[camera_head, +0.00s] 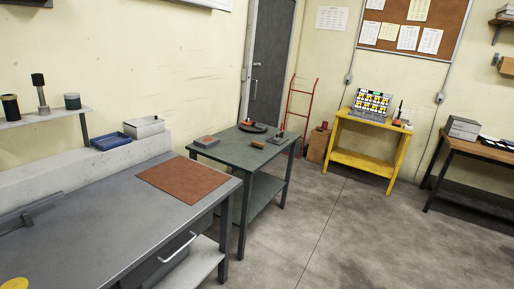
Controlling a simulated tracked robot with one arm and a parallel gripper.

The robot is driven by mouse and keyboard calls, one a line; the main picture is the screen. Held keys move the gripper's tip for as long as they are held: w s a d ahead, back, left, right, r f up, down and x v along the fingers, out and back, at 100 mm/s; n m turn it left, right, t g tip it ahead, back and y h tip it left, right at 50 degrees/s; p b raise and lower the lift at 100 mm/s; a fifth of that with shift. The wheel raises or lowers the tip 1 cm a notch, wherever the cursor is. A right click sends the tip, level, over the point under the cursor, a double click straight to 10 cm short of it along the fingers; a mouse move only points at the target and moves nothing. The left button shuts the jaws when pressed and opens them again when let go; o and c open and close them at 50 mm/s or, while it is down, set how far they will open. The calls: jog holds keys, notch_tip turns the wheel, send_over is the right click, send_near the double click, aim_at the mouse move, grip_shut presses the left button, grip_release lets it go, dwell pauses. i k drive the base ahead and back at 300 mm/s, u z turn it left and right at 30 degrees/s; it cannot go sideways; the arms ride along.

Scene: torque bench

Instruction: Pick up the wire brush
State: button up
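I cannot make out a wire brush for certain. A small tan block (258,143) lies on the green table (232,149) in the middle; it could be the brush, but it is too small to tell. Behind it on the same table are a dark round item with a red part (253,126) and a small dark upright item with a reddish base (280,134). My gripper is not in view.
A grey workbench (110,215) with a brown mat (182,178) and blue tray (111,141) fills the left. A yellow stand (366,160) and a dark bench (478,152) stand along the back and right. A red hand truck (300,105) leans at the wall. The floor (345,230) is clear.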

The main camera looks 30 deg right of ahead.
aim_at(255, 143)
jog(key=k, duration=1.3)
jog(key=z, duration=0.5)
jog(key=i, duration=1.25)
jog(key=z, duration=0.85)
jog(key=i, duration=1.35)
jog(key=z, duration=0.25)
jog(key=i, duration=1.3)
jog(key=u, duration=0.35)
jog(key=i, duration=1.35)
jog(key=u, duration=1.25)
jog(key=i, duration=1.05)
jog(key=u, duration=0.75)
